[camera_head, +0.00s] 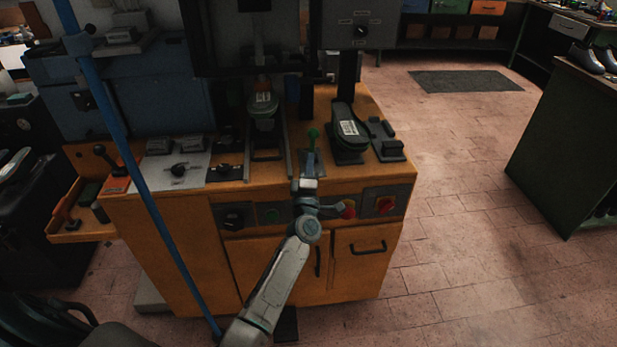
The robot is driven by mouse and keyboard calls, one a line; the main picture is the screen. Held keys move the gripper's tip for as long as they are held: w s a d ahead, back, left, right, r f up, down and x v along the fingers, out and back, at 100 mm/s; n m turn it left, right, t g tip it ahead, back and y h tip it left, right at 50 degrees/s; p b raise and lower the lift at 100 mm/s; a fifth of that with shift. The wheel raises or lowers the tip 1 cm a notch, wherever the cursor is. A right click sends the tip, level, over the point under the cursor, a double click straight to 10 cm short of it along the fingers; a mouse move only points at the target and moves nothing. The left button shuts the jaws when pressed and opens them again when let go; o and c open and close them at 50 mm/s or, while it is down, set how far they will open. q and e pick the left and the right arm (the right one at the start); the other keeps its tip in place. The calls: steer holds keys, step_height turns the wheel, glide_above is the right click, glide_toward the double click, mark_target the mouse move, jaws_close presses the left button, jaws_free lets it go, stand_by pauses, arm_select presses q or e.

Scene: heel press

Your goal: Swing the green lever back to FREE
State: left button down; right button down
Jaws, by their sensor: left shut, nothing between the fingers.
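The green lever (313,134) stands on the orange press bench, with its round green knob upright or nearly so, just right of the rail slide. My left gripper (308,168) is shut and empty. It is at the front edge of the bench, just below and in front of the lever in the picture. I cannot tell whether its fingertips touch the lever's lower part, which is partly hidden behind them. No FREE marking can be read at this size. My right gripper is not in view.
A shoe form with a white label (349,128) stands right of the lever, and another labelled form (263,100) stands left. A red-and-yellow button (348,209) and a red switch (386,205) are on the front panel. A blue pole (130,160) crosses the left side. Open floor lies right.

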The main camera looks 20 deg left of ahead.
mark_target(312, 143)
arm_select(q)
steer(key=x, duration=0.2)
steer(key=shift+w+r, duration=0.2)
steer(key=shift+w, duration=0.1)
steer(key=shift+w+a+r, duration=0.1)
steer(key=shift+w+a, duration=0.15)
steer(key=shift+w, duration=0.3)
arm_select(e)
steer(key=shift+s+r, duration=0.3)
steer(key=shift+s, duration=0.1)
arm_select(q)
steer(key=shift+p, duration=0.3)
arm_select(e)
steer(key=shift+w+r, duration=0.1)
